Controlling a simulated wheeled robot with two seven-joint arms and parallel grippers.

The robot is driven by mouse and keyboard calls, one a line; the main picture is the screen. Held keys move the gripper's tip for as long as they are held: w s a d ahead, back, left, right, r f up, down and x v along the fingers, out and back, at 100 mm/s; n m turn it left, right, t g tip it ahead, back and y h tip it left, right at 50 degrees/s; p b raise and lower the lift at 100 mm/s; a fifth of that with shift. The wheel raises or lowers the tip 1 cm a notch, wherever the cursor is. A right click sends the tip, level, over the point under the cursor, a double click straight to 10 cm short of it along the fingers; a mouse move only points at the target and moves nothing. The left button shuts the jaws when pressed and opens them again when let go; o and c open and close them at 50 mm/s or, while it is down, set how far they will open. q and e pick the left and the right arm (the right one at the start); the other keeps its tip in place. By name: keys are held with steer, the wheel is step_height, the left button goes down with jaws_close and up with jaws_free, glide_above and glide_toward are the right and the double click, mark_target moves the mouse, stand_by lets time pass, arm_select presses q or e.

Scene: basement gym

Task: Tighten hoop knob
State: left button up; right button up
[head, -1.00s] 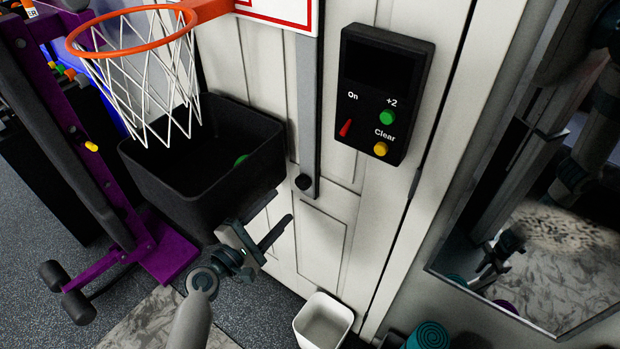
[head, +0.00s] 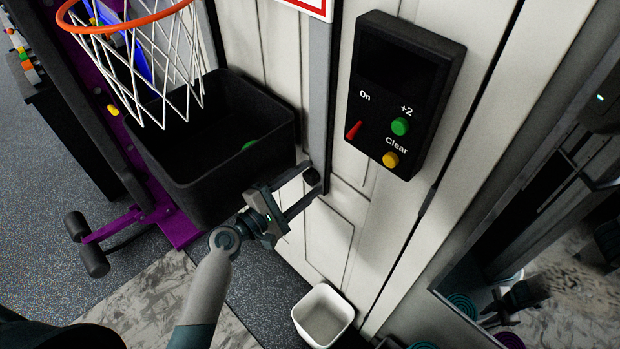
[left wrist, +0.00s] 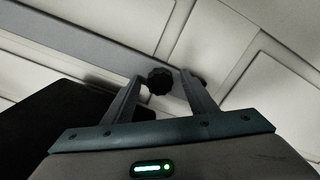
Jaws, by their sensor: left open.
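The hoop knob (head: 311,177) is a small black round knob at the lower end of the grey vertical post (head: 318,110) on the white door. My left gripper (head: 312,180) is open, with its two fingertips on either side of the knob in the head view. My right gripper is not in view.
A black bin (head: 215,185) stands left of the knob, close to my left gripper. A black control box (head: 405,90) with buttons is on the door at right. A white bin (head: 323,315) stands on the floor below. A mirror (head: 545,250) is at right.

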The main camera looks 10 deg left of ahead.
arm_select(q)
steer(key=shift+s, duration=0.1)
steer(key=c, duration=1.1)
steer(key=shift+o, duration=0.2)
